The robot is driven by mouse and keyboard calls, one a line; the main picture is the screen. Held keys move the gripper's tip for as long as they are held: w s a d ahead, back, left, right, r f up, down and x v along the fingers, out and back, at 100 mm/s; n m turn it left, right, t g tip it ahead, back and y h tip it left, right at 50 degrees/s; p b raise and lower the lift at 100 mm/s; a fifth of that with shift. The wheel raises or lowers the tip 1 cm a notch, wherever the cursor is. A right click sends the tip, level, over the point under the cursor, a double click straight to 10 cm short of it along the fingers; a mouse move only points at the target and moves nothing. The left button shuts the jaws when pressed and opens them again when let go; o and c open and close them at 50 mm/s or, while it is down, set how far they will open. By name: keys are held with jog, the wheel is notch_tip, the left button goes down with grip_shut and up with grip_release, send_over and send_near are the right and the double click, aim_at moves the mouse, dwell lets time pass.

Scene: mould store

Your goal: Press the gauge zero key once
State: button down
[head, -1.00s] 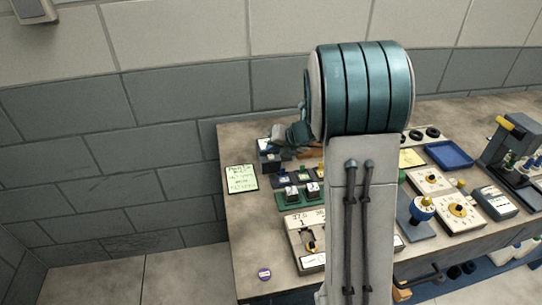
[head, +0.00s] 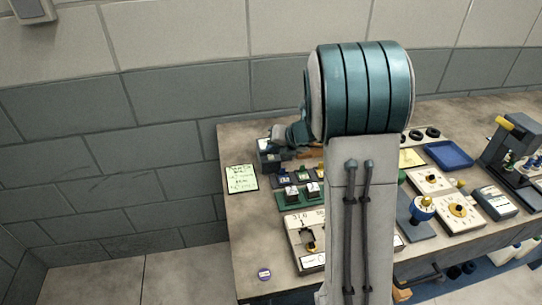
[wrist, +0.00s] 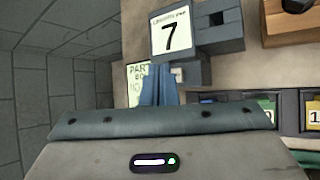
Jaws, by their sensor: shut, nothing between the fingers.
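My gripper (wrist: 158,72) is shut and empty in the wrist view, its blue fingers close together. Its tips appear just below a white card marked 7 (wrist: 171,34) on a blue-grey block (wrist: 219,24) with a dark square recess. I cannot tell whether they touch anything. In the head view, my arm reaches to the bench's far left corner, by a dark blue-grey block (head: 268,160); the fingertips are not clear there. I cannot make out which thing is the gauge or its zero key. A cream panel with number readouts (head: 303,241) stands at the front left, partly hidden by my arm.
The bench (head: 250,215) is crowded. Right of my arm are dial boxes (head: 460,213), a grey device (head: 496,201) and a blue tray (head: 449,155). A brick wall stands behind.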

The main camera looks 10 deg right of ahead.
jog(key=shift+f, duration=0.1)
jog(key=shift+f, duration=0.35)
jog(key=shift+f+b, duration=0.5)
jog(key=shift+b, duration=0.05)
dwell(0.5)
jog(key=shift+r, duration=0.15)
jog(key=shift+r+p, duration=0.75)
jog(key=shift+p, duration=0.15)
notch_tip(320, 180, up, 5)
jog(key=p, duration=0.5)
